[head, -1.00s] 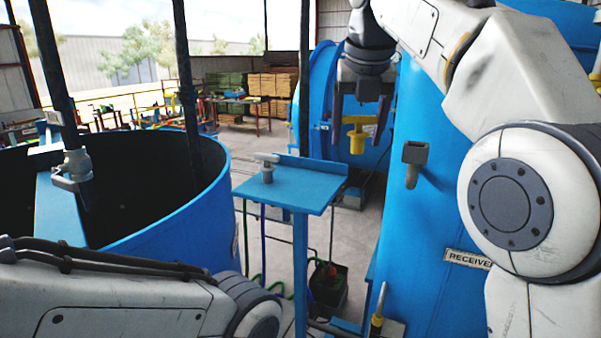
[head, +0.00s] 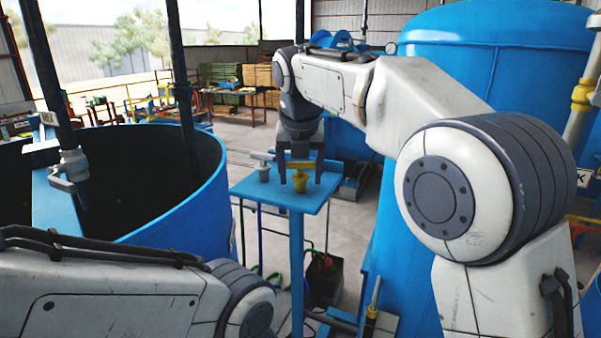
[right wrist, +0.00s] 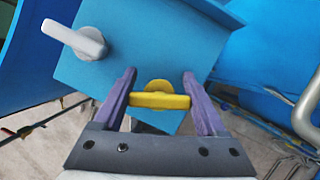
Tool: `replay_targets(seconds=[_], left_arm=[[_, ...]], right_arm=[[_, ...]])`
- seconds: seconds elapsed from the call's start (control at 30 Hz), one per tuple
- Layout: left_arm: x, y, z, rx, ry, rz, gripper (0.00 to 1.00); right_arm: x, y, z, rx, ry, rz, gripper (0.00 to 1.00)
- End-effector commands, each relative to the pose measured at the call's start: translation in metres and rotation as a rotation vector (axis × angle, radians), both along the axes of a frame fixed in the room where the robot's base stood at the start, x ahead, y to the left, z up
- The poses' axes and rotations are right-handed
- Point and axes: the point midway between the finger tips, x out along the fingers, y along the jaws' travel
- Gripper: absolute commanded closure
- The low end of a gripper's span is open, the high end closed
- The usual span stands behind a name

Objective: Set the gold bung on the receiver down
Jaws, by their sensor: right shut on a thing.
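The gold bung (head: 300,175) is a yellow T-shaped plug. My right gripper (head: 300,182) is shut on it and holds it upright over the right part of a small blue stand top (head: 296,203). In the right wrist view the bung's yellow bar (right wrist: 160,101) lies between the two purple fingers (right wrist: 164,95), over the stand top (right wrist: 135,65). I cannot tell whether its lower end touches the plate. The receiver (head: 420,285) is the large blue tank at the right, partly behind my right arm. My left gripper is out of view; only its arm shows.
A grey bung (head: 263,165) stands on the left part of the stand top, and also shows in the right wrist view (right wrist: 78,40). The stand has a raised back edge. An open blue vat (head: 190,208) is at the left.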

Motion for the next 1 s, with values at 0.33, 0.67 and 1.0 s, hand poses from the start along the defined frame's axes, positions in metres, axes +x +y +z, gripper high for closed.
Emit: replay_targets(seconds=[0.33, 0.67, 1.0], left_arm=[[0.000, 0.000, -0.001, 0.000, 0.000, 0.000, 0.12], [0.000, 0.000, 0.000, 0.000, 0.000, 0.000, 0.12], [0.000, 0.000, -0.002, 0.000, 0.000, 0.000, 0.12]], right_arm=[[0.000, 0.000, -0.002, 0.000, 0.000, 0.000, 0.18], [0.000, 0.000, 0.001, 0.000, 0.000, 0.000, 0.00], [-0.021, 0.001, 0.053, 0.003, -0.005, 0.001, 0.00]])
